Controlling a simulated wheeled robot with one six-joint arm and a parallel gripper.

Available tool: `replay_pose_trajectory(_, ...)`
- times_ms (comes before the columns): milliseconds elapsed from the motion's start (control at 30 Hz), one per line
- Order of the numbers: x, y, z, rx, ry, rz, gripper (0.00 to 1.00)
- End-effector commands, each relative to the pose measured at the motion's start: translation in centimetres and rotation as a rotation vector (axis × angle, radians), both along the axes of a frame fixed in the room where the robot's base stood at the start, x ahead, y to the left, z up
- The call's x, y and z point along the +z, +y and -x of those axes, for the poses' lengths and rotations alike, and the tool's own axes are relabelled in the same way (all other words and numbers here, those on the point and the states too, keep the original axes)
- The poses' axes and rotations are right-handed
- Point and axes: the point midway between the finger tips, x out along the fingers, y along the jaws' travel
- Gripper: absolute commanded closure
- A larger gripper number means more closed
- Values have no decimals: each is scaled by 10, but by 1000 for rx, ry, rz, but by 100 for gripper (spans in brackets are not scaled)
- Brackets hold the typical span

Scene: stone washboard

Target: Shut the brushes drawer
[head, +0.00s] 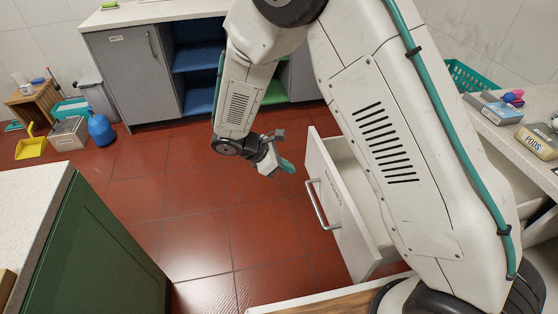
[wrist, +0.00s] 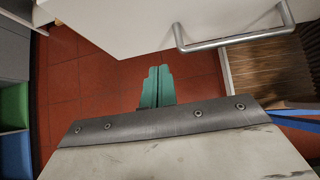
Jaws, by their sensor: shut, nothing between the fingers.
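A white drawer (head: 335,215) stands pulled out from the counter on the right in the head view. Its front has a silver bar handle (head: 318,205) and small dark lettering that I cannot read surely. Part of its inside shows pale and bare; my arm hides the rest. My gripper (head: 287,166), with teal fingers, is shut and empty beside the far end of the drawer front, apparently apart from it. In the wrist view the shut fingers (wrist: 157,82) point at the red floor, with the white drawer front (wrist: 130,25) and its handle (wrist: 235,40) above them.
A green cabinet (head: 95,245) stands at the front left. A grey cabinet (head: 125,75) with blue shelves is at the back. The red tiled floor (head: 200,215) between them is clear.

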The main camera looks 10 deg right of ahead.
Motion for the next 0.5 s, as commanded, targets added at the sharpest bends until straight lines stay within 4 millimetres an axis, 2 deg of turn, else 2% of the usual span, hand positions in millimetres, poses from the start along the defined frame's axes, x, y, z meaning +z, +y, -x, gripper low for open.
replay_pose_trajectory(33,-9,-10,0,-3,4,1,100)
replay_pose_trajectory(167,-27,-28,0,-4,3,1,100)
replay_pose_trajectory(300,-26,-50,-1,-2,1,-1,100)
replay_pose_trajectory(500,-25,-64,-2,-1,0,-1,100)
